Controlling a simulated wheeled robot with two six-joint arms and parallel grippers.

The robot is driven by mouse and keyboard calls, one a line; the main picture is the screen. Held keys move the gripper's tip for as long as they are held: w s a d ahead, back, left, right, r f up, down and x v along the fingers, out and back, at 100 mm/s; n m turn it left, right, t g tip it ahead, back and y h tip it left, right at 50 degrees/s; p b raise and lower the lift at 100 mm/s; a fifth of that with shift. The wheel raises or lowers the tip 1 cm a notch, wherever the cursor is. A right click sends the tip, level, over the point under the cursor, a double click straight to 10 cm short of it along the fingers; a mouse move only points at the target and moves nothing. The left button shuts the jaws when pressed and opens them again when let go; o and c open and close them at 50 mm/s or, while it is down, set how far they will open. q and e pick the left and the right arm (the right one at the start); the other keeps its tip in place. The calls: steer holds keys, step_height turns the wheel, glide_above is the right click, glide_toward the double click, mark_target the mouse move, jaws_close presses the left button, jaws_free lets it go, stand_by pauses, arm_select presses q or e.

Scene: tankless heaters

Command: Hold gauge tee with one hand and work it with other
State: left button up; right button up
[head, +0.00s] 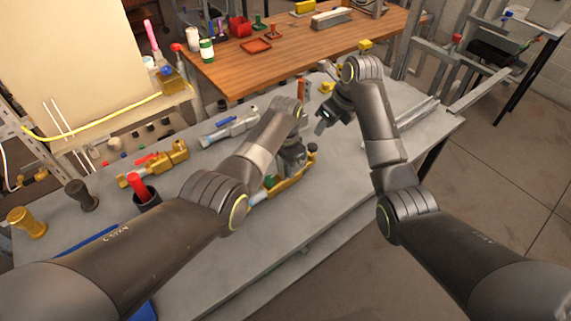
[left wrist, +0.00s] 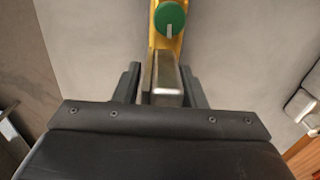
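A long brass fitting, which I take as the gauge tee (head: 289,186), lies on the grey bench, partly hidden by my left arm and gripper. It has a green knob and a dark round end. In the left wrist view its brass body and green knob (left wrist: 170,18) are at the top, with a steel block (left wrist: 167,82) below. My left gripper (head: 291,172) points down at the fitting. Its fingers (left wrist: 162,84) lie close along both sides of the steel block. My right gripper (head: 333,122) is open and empty above the bench, beyond the fitting and apart from it.
A brass valve with a red handle (head: 157,164) and a silver fitting with a blue handle (head: 230,127) lie left on the bench. A dark cup (head: 147,198) holds a red-handled tool. A wooden table (head: 285,70) stands behind. The bench's right front is clear.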

arm_select(q)
jaws_close()
stand_by(0.8)
